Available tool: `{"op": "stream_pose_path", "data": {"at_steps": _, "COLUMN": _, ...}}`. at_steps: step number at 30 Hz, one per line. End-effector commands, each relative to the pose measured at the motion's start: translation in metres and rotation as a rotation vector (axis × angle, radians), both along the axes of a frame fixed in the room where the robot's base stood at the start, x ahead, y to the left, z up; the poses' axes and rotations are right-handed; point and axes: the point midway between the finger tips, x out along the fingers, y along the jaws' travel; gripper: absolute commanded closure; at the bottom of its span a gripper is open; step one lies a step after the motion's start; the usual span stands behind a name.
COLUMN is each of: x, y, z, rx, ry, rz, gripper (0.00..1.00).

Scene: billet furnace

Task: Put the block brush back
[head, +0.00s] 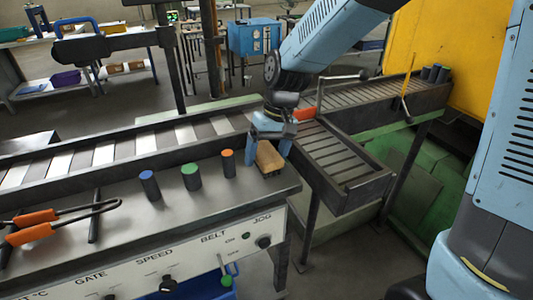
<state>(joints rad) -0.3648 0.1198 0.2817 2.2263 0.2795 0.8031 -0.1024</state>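The block brush (268,157) is a small brown wooden block at the right end of the dark console top (208,200). My gripper (269,150) points down over it, with one light blue finger on each side. The fingers look shut on the brush, with no clear gap showing. The brush's underside is hard to make out, and I cannot tell whether it rests on the console top or is held just above it.
Pegs with blue (149,185), green (191,176) and orange (228,163) tops stand left of the brush. Orange-handled tongs (40,228) lie further left. A roller conveyor (110,150) runs behind; a slatted tray (345,160) is at right.

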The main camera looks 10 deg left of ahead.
Motion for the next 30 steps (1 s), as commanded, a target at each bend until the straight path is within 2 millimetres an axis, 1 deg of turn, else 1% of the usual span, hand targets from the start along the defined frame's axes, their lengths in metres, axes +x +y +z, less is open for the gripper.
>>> {"op": "stream_pose_path", "data": {"at_steps": 1, "x": 0.000, "y": 0.000, "z": 0.000, "rx": 0.000, "ry": 0.000, "rz": 0.000, "gripper": 0.12}}
{"op": "stream_pose_path", "data": {"at_steps": 3, "x": 0.000, "y": 0.000, "z": 0.000, "rx": 0.000, "ry": 0.000, "rz": 0.000, "gripper": 0.08}}
{"op": "stream_pose_path", "data": {"at_steps": 10, "x": 0.000, "y": 0.000, "z": 0.001, "rx": 0.000, "ry": -0.001, "rz": -0.001, "gripper": 0.08}}
{"op": "stream_pose_path", "data": {"at_steps": 14, "x": 0.001, "y": -0.002, "z": 0.009, "rx": 0.001, "ry": -0.002, "rz": -0.002, "gripper": 0.08}}
{"op": "stream_pose_path", "data": {"at_steps": 17, "x": 0.004, "y": -0.004, "z": 0.022, "rx": 0.002, "ry": -0.004, "rz": -0.002, "gripper": 0.08}}
{"op": "stream_pose_path", "data": {"at_steps": 24, "x": 0.010, "y": -0.014, "z": 0.068, "rx": 0.002, "ry": -0.004, "rz": -0.003, "gripper": 0.08}}
{"op": "stream_pose_path", "data": {"at_steps": 30, "x": 0.014, "y": -0.020, "z": 0.099, "rx": 0.001, "ry": -0.002, "rz": -0.003, "gripper": 0.08}}
